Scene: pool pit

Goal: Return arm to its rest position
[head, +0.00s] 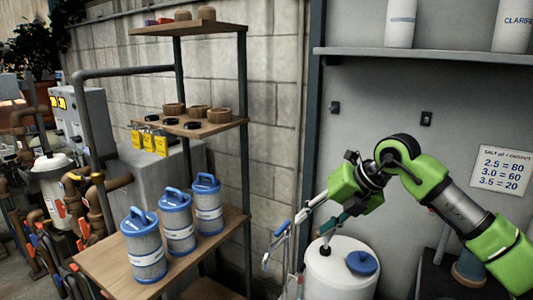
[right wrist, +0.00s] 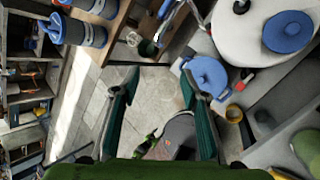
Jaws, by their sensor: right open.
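My right arm comes in from the right edge in the head view, green and grey, bent at a black joint. Its gripper (head: 318,222) hangs in front of the grey wall panel, above and beside a white drum. In the right wrist view the two dark teal fingers of that gripper (right wrist: 157,82) stand wide apart. Only floor, far below, and part of my own body show between them. It holds nothing. My left arm and gripper are not in view.
A wooden shelf rack (head: 222,238) with three blue-and-white filter cartridges on its lower board stands at left. The white drum (head: 325,275) with a blue lid (head: 362,263) is below the right gripper. A grey shelf (head: 440,54) with white containers is above. Pipes crowd the far left.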

